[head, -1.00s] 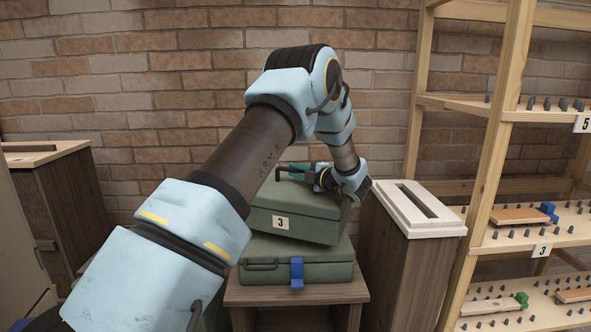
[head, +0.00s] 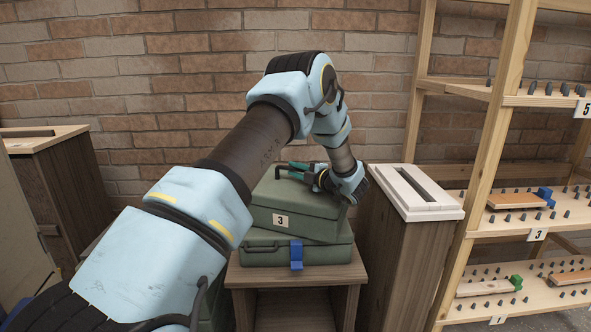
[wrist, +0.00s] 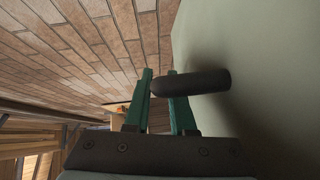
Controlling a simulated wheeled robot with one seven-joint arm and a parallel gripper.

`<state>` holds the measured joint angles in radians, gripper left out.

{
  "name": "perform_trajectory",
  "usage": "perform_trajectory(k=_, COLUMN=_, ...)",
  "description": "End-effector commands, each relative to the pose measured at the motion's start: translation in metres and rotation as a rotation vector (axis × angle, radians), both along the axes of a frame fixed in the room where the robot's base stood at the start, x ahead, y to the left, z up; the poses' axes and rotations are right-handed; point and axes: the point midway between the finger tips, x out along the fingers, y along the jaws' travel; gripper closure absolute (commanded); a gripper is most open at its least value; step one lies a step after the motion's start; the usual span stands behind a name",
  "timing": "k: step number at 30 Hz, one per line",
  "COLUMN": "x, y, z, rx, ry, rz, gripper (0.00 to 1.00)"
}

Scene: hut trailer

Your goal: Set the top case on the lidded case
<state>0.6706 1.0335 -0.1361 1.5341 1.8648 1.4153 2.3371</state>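The top case (head: 310,222) is a dark green case with a white label "3" on its front. It is slightly turned relative to the lidded case (head: 260,257) below, a green case with a blue latch. Its underside is at or just above that lid; I cannot tell whether they touch all along. My gripper (head: 286,169) is at the top case's upper left, with its green fingers around its dark handle. In the wrist view the handle (wrist: 195,82) crosses the fingertips, beside the pale green case surface (wrist: 270,75). My wrist hides part of the top case's right side.
The lidded case stands on a brown wooden stand (head: 247,276). A slotted white-topped cabinet (head: 410,250) is close on the right, then a wooden shelf rack (head: 490,150) with pegs. Another cabinet (head: 62,180) stands at left. A brick wall (head: 170,90) is behind.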

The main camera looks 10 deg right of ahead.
Motion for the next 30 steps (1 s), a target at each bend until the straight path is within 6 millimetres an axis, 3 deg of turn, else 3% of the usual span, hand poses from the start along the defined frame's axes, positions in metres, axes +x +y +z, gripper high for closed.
perform_trajectory(k=1, x=0.0, y=0.0, z=0.001, rx=-0.001, ry=0.0, rz=0.0, gripper=0.7)
perform_trajectory(k=6, x=0.0, y=0.0, z=0.001, rx=-0.001, ry=0.0, rz=0.0, gripper=0.51)
perform_trajectory(k=16, x=-0.001, y=-0.001, z=0.004, rx=-0.002, ry=-0.001, rz=0.0, gripper=0.5)
perform_trajectory(k=20, x=-0.015, y=-0.01, z=0.004, rx=0.0, ry=-0.001, rz=-0.004, gripper=0.5)
perform_trajectory(k=30, x=-0.077, y=-0.043, z=0.009, rx=-0.001, ry=-0.001, rz=-0.004, gripper=0.5)
